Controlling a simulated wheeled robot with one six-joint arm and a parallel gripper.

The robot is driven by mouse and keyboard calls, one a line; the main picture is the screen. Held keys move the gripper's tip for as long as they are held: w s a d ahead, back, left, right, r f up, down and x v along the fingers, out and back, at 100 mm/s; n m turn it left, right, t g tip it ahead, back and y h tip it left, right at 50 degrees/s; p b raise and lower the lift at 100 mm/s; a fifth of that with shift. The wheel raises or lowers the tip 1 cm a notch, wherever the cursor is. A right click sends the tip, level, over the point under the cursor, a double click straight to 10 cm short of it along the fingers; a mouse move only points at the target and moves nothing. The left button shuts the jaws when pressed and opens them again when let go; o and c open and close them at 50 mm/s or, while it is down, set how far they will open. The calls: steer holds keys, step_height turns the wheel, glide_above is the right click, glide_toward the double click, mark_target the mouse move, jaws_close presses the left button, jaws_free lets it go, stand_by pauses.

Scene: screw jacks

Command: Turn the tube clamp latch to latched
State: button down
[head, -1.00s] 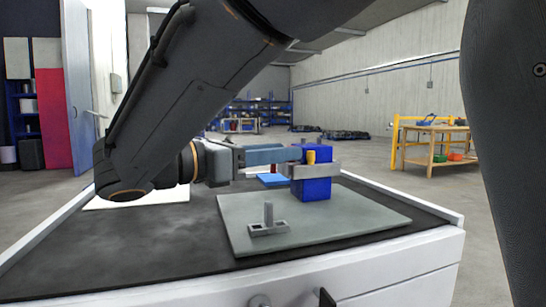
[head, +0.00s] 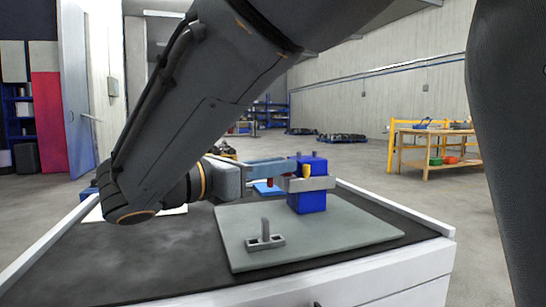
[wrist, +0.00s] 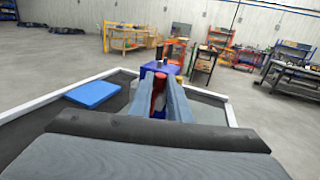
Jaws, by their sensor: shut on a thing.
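A blue block (head: 312,203) stands on a grey-green plate, with a grey clamp bar (head: 318,184) across it and a small yellow part (head: 306,170) near its top. My gripper (head: 285,165) reaches in from the left, its fingers level at the block's left side. In the wrist view, the two fingers (wrist: 162,88) are closed around a red part, the latch handle (wrist: 159,92), in front of the blue block (wrist: 152,70). A bit of red also shows below the fingers in the head view (head: 270,182). The fingers hide much of the latch, so its angle is unclear.
A grey bracket with an upright post (head: 265,238) stands on the front of the plate (head: 340,238). A flat blue object (wrist: 92,93) lies on the dark bench top to the left in the wrist view. The bench has a raised white rim (head: 400,212).

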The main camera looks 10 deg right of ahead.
steer(key=shift+n+t+p, duration=0.3)
steer(key=shift+t+p, duration=0.1)
steer(key=c, duration=1.7)
jaws_free()
steer(key=shift+o, duration=0.2)
steer(key=p+v, duration=0.1)
steer(key=v, duration=0.7)
steer(key=shift+p, duration=0.35)
steer(key=shift+d+r, duration=0.1)
